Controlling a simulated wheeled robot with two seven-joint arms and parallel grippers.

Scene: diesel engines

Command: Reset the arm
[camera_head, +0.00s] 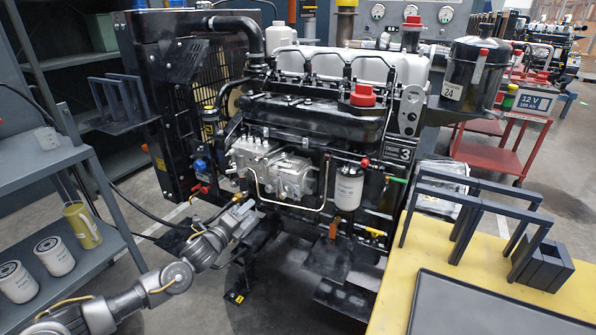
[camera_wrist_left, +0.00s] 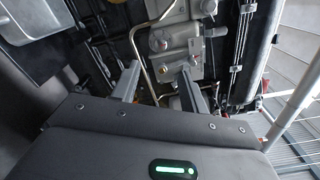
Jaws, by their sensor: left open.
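My left arm comes in from the lower left of the head view. Its gripper (camera_head: 247,212) is in front of the lower left part of the diesel engine (camera_head: 310,108), below the silver fuel pump (camera_head: 290,176). In the left wrist view the two grey fingers of my left gripper (camera_wrist_left: 160,88) stand apart with nothing between them. The engine's metal block and pipes (camera_wrist_left: 172,45) show beyond the fingers. I cannot tell whether the gripper touches the engine. My right gripper is not in view.
A yellow table (camera_head: 425,270) with a dark tray (camera_head: 480,306) and black frames (camera_head: 470,205) stands at the right. A grey shelf cart (camera_head: 40,170) with white filters (camera_head: 55,256) and a yellow cup (camera_head: 82,226) stands at the left. A red cart (camera_head: 490,150) is behind.

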